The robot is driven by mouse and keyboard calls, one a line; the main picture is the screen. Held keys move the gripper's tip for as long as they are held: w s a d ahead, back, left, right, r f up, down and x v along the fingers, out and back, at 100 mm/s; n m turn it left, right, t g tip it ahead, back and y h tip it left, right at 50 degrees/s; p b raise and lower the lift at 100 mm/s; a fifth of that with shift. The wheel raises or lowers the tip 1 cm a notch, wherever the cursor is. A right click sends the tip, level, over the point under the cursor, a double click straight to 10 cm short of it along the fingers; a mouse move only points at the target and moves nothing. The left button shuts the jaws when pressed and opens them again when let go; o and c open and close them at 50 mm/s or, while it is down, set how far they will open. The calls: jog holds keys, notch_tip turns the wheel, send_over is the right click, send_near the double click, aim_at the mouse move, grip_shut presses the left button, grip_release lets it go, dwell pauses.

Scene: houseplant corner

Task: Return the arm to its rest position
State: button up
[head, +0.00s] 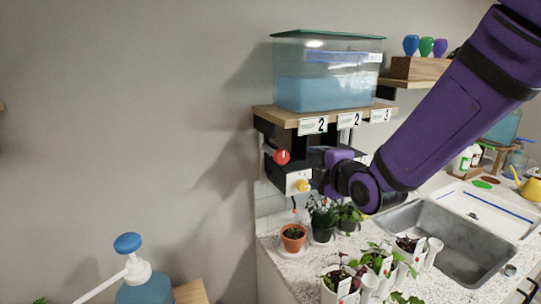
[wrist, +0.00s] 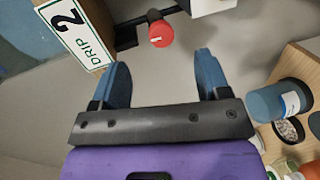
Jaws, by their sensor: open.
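My purple arm (head: 440,115) reaches in from the upper right of the head view, down and across in front of the shelf. Its wrist end is beside the red knob (head: 282,156) and the white box with a yellow knob (head: 303,185), under the shelf. My gripper (wrist: 163,60) shows in the wrist view with two blue fingers spread apart and nothing between them. The red knob (wrist: 160,32) is just beyond the fingers, apart from them. In the head view the fingers cannot be made out.
A water tank (head: 325,85) stands on the wooden shelf (head: 290,115) with "DRIP" labels. Below are potted plants (head: 293,237), white planters (head: 340,284) and a steel sink (head: 450,240). A blue pump bottle (head: 145,290) is at lower left. The wall at left is bare.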

jog(key=s+d+r+m+g+h, duration=0.4)
jog(key=s+d+r+m+g, duration=0.1)
jog(key=s+d+m, duration=0.65)
jog(key=s+d+r+m+g+h, duration=0.1)
jog(key=s+d+m+g, duration=0.3)
jog(key=s+m, duration=0.6)
jog(key=s, duration=0.5)
jog(key=shift+d, duration=0.2)
jog(key=shift+r, duration=0.1)
